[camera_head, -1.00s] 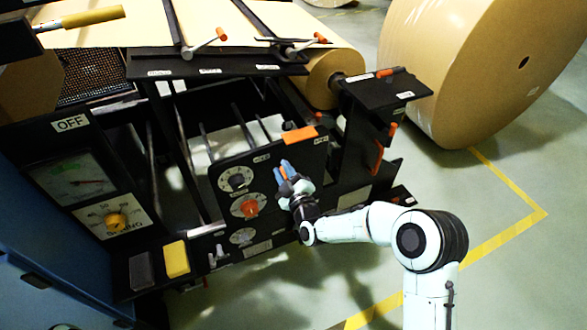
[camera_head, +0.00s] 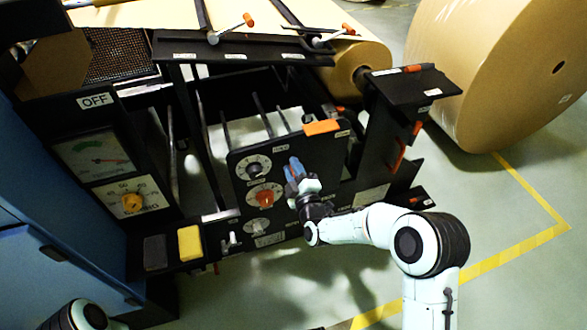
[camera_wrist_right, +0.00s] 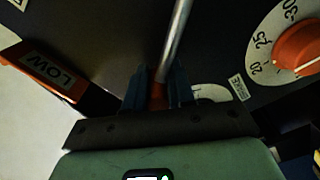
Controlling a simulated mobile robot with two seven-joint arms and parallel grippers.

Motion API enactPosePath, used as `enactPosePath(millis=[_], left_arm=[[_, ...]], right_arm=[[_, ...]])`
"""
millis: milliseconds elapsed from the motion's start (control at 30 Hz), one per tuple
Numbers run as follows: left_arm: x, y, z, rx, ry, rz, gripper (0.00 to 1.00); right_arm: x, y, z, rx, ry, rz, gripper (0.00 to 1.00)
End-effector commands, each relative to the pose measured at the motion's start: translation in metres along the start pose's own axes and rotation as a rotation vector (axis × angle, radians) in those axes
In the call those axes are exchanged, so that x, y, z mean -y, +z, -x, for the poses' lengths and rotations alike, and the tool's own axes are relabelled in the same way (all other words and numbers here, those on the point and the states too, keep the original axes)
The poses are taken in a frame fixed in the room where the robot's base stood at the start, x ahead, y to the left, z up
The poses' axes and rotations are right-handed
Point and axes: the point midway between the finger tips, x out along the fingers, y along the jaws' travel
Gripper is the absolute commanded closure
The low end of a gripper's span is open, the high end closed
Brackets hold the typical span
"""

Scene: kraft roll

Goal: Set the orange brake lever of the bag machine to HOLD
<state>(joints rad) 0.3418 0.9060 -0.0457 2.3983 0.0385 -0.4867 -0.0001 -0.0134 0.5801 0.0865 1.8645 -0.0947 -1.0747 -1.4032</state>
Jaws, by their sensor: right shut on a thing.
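The bag machine's black panel (camera_head: 325,152) stands in the middle of the head view. My right gripper (camera_head: 294,168) is at the panel's right half, beside the dials. In the right wrist view, its two dark blue fingers (camera_wrist_right: 158,92) are shut on the orange end of the brake lever (camera_wrist_right: 157,96). The lever's metal rod (camera_wrist_right: 178,38) runs up from between the fingers. A small white label (camera_wrist_right: 238,88) lies right of the fingers; I cannot read it surely. The gripper hides most of the lever in the head view. My left gripper is out of view.
Three dials sit left of my gripper, the middle one with an orange knob (camera_head: 264,197). An orange block (camera_head: 322,127) tops the panel; in the wrist view an orange part reads LOW (camera_wrist_right: 50,75). Yellow-lined floor is free.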

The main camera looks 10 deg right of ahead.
Motion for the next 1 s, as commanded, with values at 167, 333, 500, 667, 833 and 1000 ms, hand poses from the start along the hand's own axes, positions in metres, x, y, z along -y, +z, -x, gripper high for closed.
enactPosePath(millis=[167, 333, 500, 667, 833, 1000], left_arm=[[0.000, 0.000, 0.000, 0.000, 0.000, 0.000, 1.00], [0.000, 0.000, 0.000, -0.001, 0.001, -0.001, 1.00], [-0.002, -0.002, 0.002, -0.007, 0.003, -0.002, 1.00], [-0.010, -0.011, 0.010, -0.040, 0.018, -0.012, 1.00], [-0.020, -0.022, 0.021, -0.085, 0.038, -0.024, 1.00], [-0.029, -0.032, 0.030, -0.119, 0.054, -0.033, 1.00]], right_arm=[[0.001, 0.004, 0.000, 0.007, -0.002, 0.004, 0.52], [0.001, 0.002, 0.000, 0.004, -0.002, 0.002, 0.52], [0.001, 0.001, 0.006, 0.003, -0.004, 0.001, 0.52], [0.000, 0.001, 0.030, 0.004, -0.005, 0.002, 0.52], [-0.001, 0.001, 0.069, 0.005, -0.005, 0.001, 0.52], [0.000, 0.001, 0.105, 0.004, -0.005, 0.001, 0.52]])
